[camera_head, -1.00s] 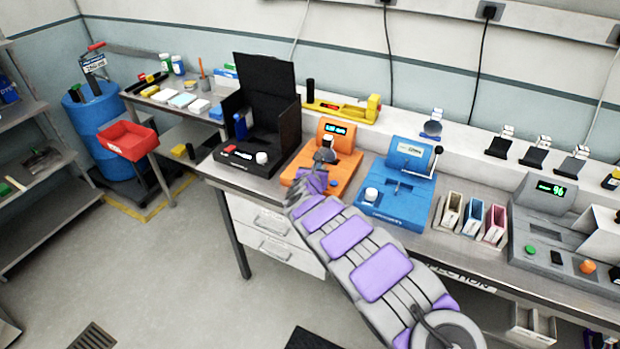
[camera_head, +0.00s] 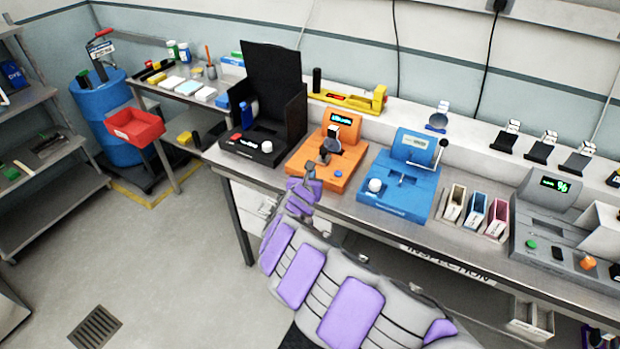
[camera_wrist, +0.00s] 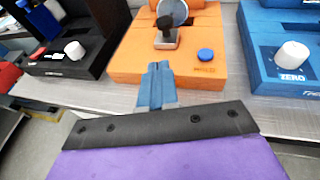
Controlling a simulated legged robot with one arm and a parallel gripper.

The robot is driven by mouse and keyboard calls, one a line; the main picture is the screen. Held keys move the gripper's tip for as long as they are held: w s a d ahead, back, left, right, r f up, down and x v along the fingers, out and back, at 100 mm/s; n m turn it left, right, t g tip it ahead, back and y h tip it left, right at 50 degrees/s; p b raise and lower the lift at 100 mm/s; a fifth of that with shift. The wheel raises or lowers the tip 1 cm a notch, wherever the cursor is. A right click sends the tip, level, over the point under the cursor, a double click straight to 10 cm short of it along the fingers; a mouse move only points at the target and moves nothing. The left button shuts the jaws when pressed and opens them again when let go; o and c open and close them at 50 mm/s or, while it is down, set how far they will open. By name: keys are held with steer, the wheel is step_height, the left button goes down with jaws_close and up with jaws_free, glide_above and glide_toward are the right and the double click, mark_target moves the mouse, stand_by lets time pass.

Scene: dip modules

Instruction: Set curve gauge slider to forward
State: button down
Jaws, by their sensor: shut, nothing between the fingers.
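The orange device (camera_head: 309,174) on the bench has a small lit display (camera_head: 341,117) and a round dark disc (camera_head: 331,144). I take it as the curve gauge, but no label is readable. In the wrist view the orange body (camera_wrist: 125,63) carries a small metal block with a black knob (camera_wrist: 166,29) in front of the disc, and a blue button (camera_wrist: 206,55). The knob may be the slider; its set position is unclear. My gripper (camera_wrist: 157,68) is shut and empty, pointing at the device's front edge, below the knob in the picture; contact cannot be told.
A blue device (camera_head: 400,200) with a white knob stands close on the right. A yellow tool (camera_head: 350,100) lies on the shelf behind. Small bins (camera_head: 474,212) and a grey device (camera_head: 550,225) stand farther right.

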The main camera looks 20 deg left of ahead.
steer(key=w+d+r+m+t+h, duration=0.15)
steer(key=d+r+m+h, duration=0.3)
steer(key=d+r, duration=0.6)
steer(key=w+d+r+m+h, duration=0.2)
steer(key=d+r+m+h, duration=0.35)
steer(key=d, duration=0.85)
steer(key=s+d+r+m+g+h, duration=0.25)
steer(key=s+d+m, duration=0.2)
steer(key=d, duration=0.35)
steer(key=s+d+r+m+g+h, duration=0.1)
steer(key=s+d+r+m+g, duration=0.15)
steer(key=d+r+m, duration=0.4)
steer(key=s+d+r+m+g+h, duration=0.1)
steer(key=s+d+m+g+h, duration=0.2)
steer(key=d, duration=0.7)
steer(key=s+d+f+m+g+y, duration=0.2)
steer(key=s+d+m+g, duration=0.15)
steer(key=s, duration=0.65)
steer(key=s+d+f+m+g+y, duration=0.2)
steer(key=s+d+m, duration=0.3)
steer(key=s, duration=0.5)
steer(key=s+a+f+m+g+y, duration=0.2)
steer(key=s+a+f+y, duration=0.2)
steer(key=s+a, duration=0.3)
steer(key=s+a+f+m+g+y, duration=0.2)
steer(key=s+a+y, duration=0.3)
steer(key=s, duration=0.9)
steer(key=shift+a+f+m+y, duration=0.35)
steer(key=shift+a+f+m, duration=0.55)
steer(key=shift+a, duration=0.15)
